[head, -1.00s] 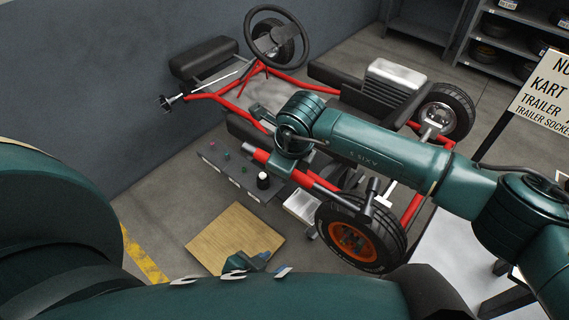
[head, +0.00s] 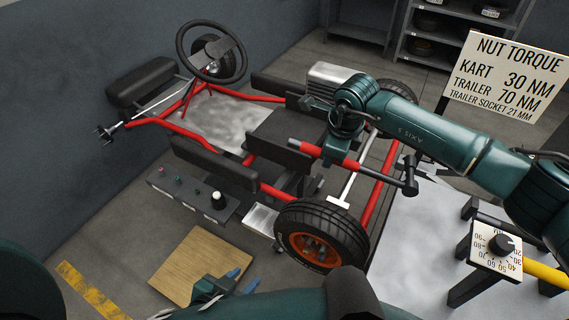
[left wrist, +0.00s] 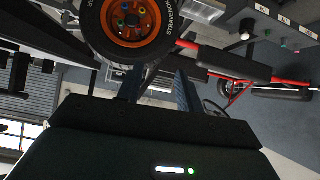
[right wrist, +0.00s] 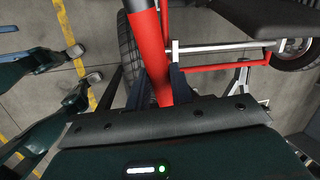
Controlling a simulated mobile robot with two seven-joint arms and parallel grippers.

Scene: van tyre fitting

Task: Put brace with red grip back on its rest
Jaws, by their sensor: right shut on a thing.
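The brace with red grip (head: 350,163) is held in the air in the head view, its dark shaft and cross end pointing right, above the kart's red frame. My right gripper (head: 335,150) is shut on its red grip, which also shows between the fingers in the right wrist view (right wrist: 151,60). My left gripper (head: 240,280) is low in the head view, above or beside a wooden board. In the left wrist view its two fingers stand apart with nothing between them (left wrist: 158,84). I cannot tell for certain which stand is the brace's rest.
A pale table (head: 415,245) at the right carries black stands (head: 470,209) and a dial wrench (head: 497,247) with a yellow handle. The kart's orange-rimmed wheel (head: 322,236) stands left of the table. A nut torque sign (head: 505,78) stands behind. The wooden board (head: 200,265) lies on the floor.

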